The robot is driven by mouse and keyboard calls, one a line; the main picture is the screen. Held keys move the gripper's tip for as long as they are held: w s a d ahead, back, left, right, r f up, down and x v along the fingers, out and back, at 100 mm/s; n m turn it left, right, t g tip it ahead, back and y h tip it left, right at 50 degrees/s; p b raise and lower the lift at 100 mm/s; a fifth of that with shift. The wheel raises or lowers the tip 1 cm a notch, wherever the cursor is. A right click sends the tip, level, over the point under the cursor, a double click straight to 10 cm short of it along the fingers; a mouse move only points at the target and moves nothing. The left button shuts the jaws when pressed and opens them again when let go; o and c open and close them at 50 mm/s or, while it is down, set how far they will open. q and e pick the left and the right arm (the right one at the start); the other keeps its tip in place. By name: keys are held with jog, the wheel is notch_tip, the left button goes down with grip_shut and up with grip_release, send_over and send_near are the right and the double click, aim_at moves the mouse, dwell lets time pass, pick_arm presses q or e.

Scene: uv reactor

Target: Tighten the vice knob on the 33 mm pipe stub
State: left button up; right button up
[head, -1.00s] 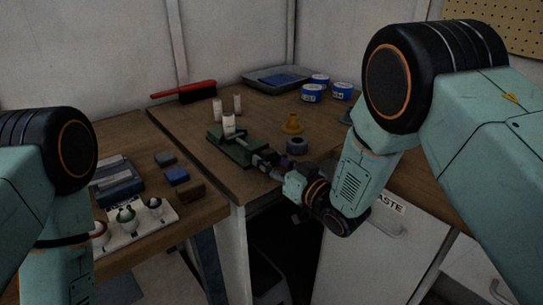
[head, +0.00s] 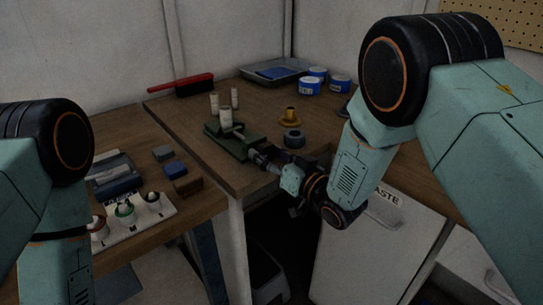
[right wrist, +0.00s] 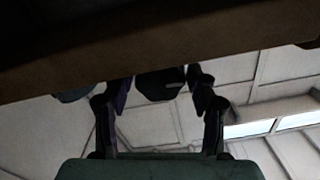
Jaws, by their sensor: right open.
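The green vice (head: 236,146) stands near the front edge of the wooden bench, with a pale pipe stub (head: 226,118) upright at it. My right gripper (head: 262,158) is at the vice's front end, by the bench edge. In the right wrist view, its two fingers (right wrist: 160,92) are apart, with a dark rounded piece (right wrist: 158,84), probably the vice knob, showing between the tips. I cannot tell whether either finger touches it. In the head view the knob is hard to make out behind the gripper. My left arm shows at the left, but its gripper is out of view.
Two more pale stubs (head: 214,104) stand behind the vice. A red brush (head: 182,86), blue-labelled tins (head: 309,86) and a tray (head: 262,76) are farther back. The bench edge crosses the wrist view.

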jog(key=v, duration=1.2)
jog(key=shift+o, duration=0.3)
jog(key=shift+o, duration=0.7)
jog(key=shift+w+a+n, duration=0.2)
jog(key=shift+n, duration=0.1)
jog(key=shift+o, duration=0.4)
jog(key=w+a+n+b, duration=0.2)
jog(key=n+b, duration=0.1)
jog(key=shift+w+f, duration=0.25)
jog(key=shift+w, duration=0.15)
jog(key=b+x, duration=0.1)
jog(key=x, duration=0.7)
jog(key=shift+r, duration=0.15)
jog(key=shift+c, duration=0.2)
